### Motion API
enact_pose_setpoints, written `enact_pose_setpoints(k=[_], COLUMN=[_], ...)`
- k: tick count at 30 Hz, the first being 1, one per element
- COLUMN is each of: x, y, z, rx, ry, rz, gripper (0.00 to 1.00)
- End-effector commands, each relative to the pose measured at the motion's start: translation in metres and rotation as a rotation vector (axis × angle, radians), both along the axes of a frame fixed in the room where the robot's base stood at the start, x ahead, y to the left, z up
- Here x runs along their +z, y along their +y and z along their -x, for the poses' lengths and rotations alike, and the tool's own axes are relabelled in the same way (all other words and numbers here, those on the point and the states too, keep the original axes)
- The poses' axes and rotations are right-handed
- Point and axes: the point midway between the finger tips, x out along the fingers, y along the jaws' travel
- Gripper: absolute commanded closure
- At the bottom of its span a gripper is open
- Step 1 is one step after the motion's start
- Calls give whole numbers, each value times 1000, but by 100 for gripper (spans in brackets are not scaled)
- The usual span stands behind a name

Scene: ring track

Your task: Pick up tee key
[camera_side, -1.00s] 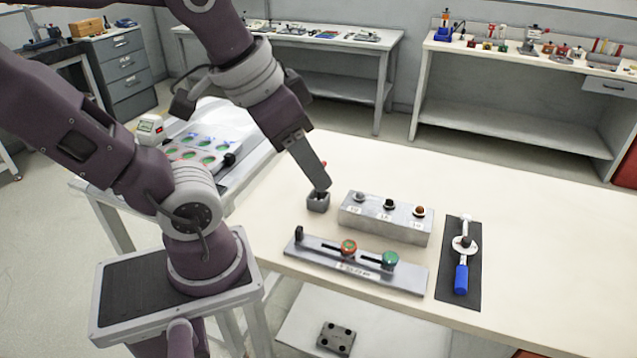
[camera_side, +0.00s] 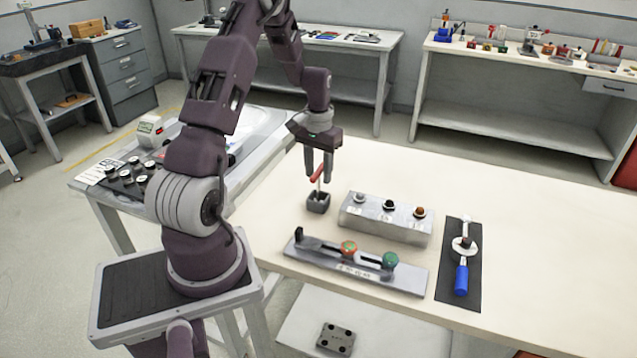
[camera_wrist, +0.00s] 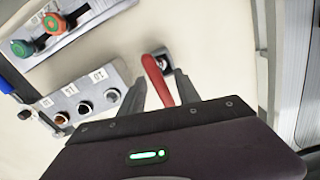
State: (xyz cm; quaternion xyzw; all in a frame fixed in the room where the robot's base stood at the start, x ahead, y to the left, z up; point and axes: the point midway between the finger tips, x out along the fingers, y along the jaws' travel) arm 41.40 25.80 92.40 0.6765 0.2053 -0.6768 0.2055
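The tee key (camera_side: 317,177) has a red handle on a thin shaft and stands in a small dark grey square holder (camera_side: 318,203) on the white table. In the wrist view the red handle (camera_wrist: 158,80) reaches up between my fingers, with the holder (camera_wrist: 160,58) just beyond. My gripper (camera_side: 318,178) is open and points down over the holder, with one finger on each side of the handle. In the wrist view gaps show between the handle and both fingers (camera_wrist: 160,78). The lower shaft is hidden inside the holder.
A grey block with several knobs (camera_side: 386,218) stands right of the holder. A slider plate (camera_side: 355,268) with red and green knobs lies in front. A blue-handled tool (camera_side: 462,277) lies on a dark mat at right. The table behind the block is clear.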

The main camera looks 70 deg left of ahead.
Motion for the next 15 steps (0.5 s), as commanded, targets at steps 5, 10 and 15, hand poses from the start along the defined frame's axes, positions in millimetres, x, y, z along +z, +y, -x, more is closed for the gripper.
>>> enact_pose_setpoints(k=[5,10,15], x=[-14,-13,-13], y=[0,0,0], z=[0,0,0], rx=[0,0,0], ry=[0,-1,-1], rz=[0,-1,-1], gripper=[61,65,98])
